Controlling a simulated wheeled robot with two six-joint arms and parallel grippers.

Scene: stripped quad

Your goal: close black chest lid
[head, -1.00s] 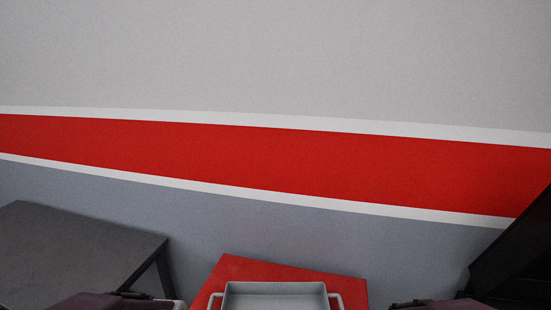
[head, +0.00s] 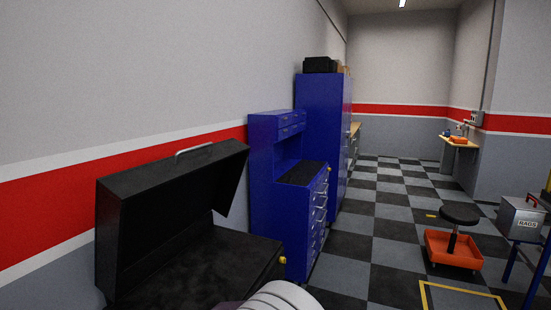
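The black chest (head: 205,272) stands at the lower left of the head view, against the wall. Its lid (head: 150,205) is open, raised up along the wall side above the dark chest. A light grey handle (head: 193,148) shows on the lid's upper edge. The front lower part of the chest is cut off by the picture's bottom edge. A white, rounded part of my own arm shows at the bottom, in front of the chest. Neither of my grippers is in view.
A blue workbench cabinet (head: 300,215) with drawers stands just beyond the chest, with a tall blue cabinet (head: 322,130) behind it. An orange stool (head: 452,250) and a grey box (head: 520,220) are at the right. The checkered floor (head: 375,225) between is clear.

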